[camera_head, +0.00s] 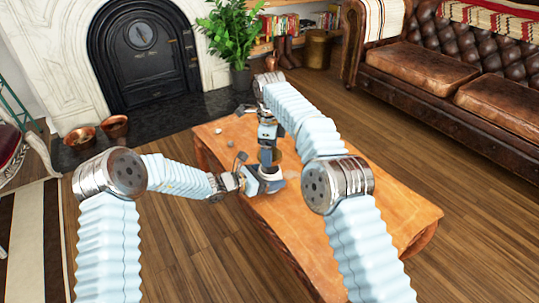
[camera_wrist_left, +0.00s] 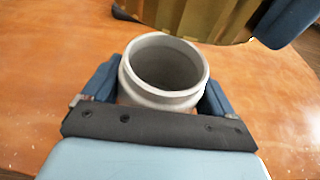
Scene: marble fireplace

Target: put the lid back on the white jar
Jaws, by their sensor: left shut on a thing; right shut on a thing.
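The white jar (camera_wrist_left: 165,72) is upright and open at the top, and its inside looks empty. My left gripper (camera_wrist_left: 160,105) is shut on it, with one blue finger on each side. In the head view the left gripper (camera_head: 262,184) is low over the table, and the jar is mostly hidden by the grippers. My right gripper (camera_head: 268,155) is above it, pointing down. In the left wrist view a gold-brown striped piece (camera_wrist_left: 198,18), apparently the lid, is between the right gripper's dark blue fingers. It is beyond and above the jar's rim, apart from it.
The orange-brown wooden table (camera_head: 385,208) is bare at its right end. Small items (camera_head: 218,131) lie near its far left edge. A dark leather sofa (camera_head: 455,75) stands at the right, a fireplace (camera_head: 145,55) and a plant (camera_head: 230,30) behind.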

